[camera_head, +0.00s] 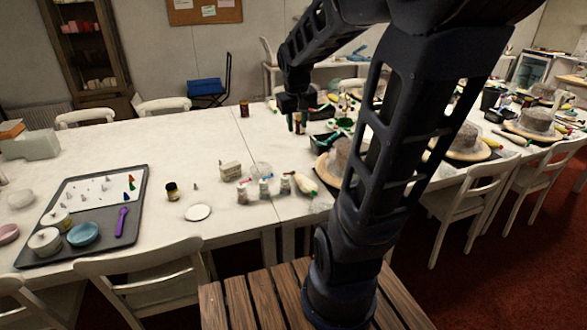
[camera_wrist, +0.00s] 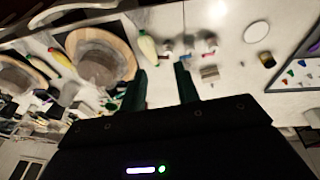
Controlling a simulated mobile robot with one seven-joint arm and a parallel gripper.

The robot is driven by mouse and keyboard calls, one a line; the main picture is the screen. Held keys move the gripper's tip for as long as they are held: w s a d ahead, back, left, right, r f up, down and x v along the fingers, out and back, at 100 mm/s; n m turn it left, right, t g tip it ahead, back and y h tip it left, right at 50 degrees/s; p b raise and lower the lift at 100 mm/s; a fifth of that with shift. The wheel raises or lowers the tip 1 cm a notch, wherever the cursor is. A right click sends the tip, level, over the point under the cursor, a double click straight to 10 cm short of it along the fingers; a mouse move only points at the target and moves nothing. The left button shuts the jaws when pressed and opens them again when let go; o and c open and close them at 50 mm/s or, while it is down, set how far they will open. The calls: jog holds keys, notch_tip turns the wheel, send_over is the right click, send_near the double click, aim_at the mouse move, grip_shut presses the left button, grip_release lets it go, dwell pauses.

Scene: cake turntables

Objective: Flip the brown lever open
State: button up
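I cannot make out a brown lever in either view. Cakes stand on round light-wood turntables; the nearest turntable (camera_head: 322,170) is partly hidden behind my arm, and others (camera_head: 484,154) stand further right. In the wrist view, one turntable (camera_wrist: 128,52) with a grey cake (camera_wrist: 97,62) is at the upper left. My gripper (camera_head: 297,125) is above the far part of the table, left of the nearest cake in the head view. In the wrist view its two dark fingers (camera_wrist: 161,69) are apart with nothing between them. My gripper is open.
A grey tray (camera_head: 137,215) with bowls and piping tips lies at the left. Small bottles (camera_head: 264,188), a piping bag (camera_head: 304,184), a dark jar (camera_head: 172,191) and a white disc (camera_head: 198,212) are on the white table. White chairs (camera_head: 465,205) line its edges.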

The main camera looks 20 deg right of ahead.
jog(key=w+d+f+n+g+y, duration=0.15)
jog(key=w+d+f, duration=0.25)
jog(key=w+f, duration=0.75)
jog(key=w+d+f+g, duration=0.2)
jog(key=w+d+f, duration=0.1)
jog(key=w+f, duration=0.8)
jog(key=shift+t, duration=0.25)
jog(key=f, duration=0.6)
jog(key=w+f, duration=0.1)
jog(key=f, duration=0.3)
jog(key=shift+w+d, duration=0.1)
jog(key=shift+d, duration=0.1)
grip_shut()
